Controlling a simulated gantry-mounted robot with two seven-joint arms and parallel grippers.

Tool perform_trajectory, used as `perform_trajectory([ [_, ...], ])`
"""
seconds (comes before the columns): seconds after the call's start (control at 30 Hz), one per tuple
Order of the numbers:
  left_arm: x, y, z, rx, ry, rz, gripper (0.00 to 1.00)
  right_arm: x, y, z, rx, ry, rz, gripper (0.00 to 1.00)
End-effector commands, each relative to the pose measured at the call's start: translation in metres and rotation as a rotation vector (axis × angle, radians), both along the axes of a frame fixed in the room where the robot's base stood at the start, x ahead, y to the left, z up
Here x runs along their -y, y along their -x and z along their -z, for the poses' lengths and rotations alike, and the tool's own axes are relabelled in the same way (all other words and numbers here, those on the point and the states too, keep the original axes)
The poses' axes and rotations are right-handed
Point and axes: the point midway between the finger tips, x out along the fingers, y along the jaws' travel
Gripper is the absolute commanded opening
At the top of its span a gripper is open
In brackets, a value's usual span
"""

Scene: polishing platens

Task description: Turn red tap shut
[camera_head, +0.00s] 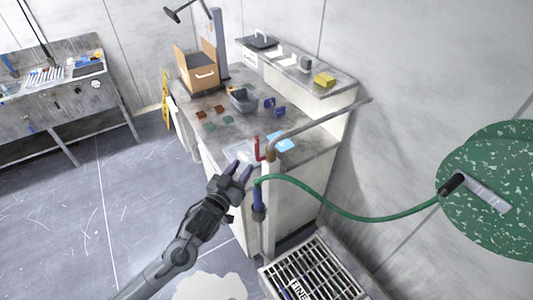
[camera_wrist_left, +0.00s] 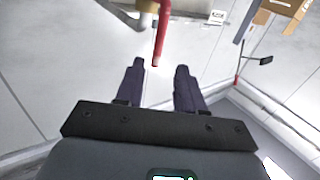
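The red tap handle (camera_head: 257,148) stands upright on the tap at the corner of the workbench. In the left wrist view the red handle (camera_wrist_left: 162,35) hangs from the top edge, its free end between the fingertips in the picture. My left gripper (camera_head: 239,168) is open and empty, with dark fingers, just left of and below the handle in the head view. In the left wrist view the gripper (camera_wrist_left: 159,68) has a clear gap between its fingers; I cannot tell whether the handle is within their reach. My right gripper is not in view.
A grey pipe (camera_head: 320,122) slopes above the workbench (camera_head: 190,104). A floor grate (camera_head: 315,272) lies below.

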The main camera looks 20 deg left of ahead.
Motion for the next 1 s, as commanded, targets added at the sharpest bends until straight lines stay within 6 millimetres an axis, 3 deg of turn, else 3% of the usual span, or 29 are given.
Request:
perform_trajectory([
  [0.27, 0.004, -0.031, -0.007, 0.013, 0.003, 0.000, 0.38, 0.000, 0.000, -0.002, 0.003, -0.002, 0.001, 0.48],
  [0.6, 0.011, -0.084, -0.006, 0.012, 0.002, 0.000, 0.38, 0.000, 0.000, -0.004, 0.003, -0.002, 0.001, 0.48],
  [1.0, 0.014, -0.108, -0.005, 0.011, 0.001, 0.001, 0.38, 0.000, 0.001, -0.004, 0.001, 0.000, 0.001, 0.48],
])
